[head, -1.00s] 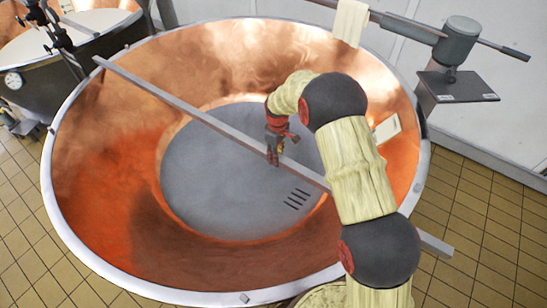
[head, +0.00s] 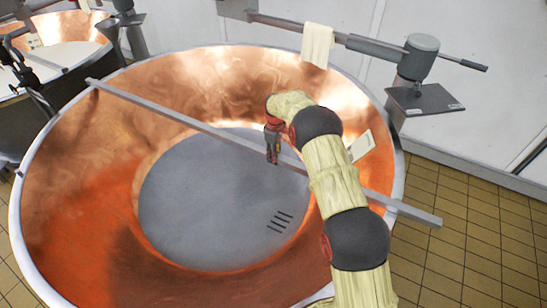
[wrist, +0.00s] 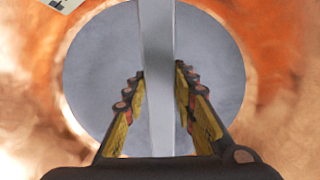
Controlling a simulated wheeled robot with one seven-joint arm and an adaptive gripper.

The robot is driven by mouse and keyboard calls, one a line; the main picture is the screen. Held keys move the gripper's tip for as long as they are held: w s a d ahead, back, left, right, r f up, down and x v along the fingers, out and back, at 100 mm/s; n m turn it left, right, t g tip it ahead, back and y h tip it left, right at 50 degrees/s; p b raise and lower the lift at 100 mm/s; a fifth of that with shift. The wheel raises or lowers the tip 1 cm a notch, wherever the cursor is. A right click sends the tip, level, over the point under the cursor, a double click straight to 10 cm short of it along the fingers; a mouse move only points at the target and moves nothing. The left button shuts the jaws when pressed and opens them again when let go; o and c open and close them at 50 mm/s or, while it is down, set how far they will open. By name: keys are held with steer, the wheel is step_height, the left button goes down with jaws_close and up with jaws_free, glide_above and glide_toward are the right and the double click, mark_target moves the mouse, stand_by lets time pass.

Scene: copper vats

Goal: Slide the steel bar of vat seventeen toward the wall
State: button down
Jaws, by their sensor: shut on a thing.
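The steel bar (head: 175,115) lies across the large copper vat (head: 85,165), from the left rim to past the right rim. It crosses the far part of the grey vat floor. My gripper (head: 272,155) reaches in from the right and is shut on the bar, right of the bar's middle. In the wrist view the bar (wrist: 158,60) runs between the two fingers (wrist: 160,105), one on each side. No vat number is readable. My arm hides part of the right rim.
The pale wall (head: 480,60) stands behind the vat. A fixed arm with a cloth (head: 317,45) and a dark plate (head: 425,99) overhangs the far side. A white card (head: 361,146) is on the inner copper wall. Another vat (head: 65,40) stands at left. Tiled floor (head: 450,240) is open at right.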

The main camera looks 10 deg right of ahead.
steer(key=shift+w+d+r, duration=0.15)
steer(key=shift+w+d, duration=0.05)
steer(key=shift+w, duration=0.05)
steer(key=c, duration=1.6)
jaws_free()
steer(key=shift+w+d, duration=0.1)
steer(key=shift+c, duration=0.2)
steer(key=shift+o, duration=0.9)
step_height(320, 180, up, 12)
steer(key=shift+f, duration=0.2)
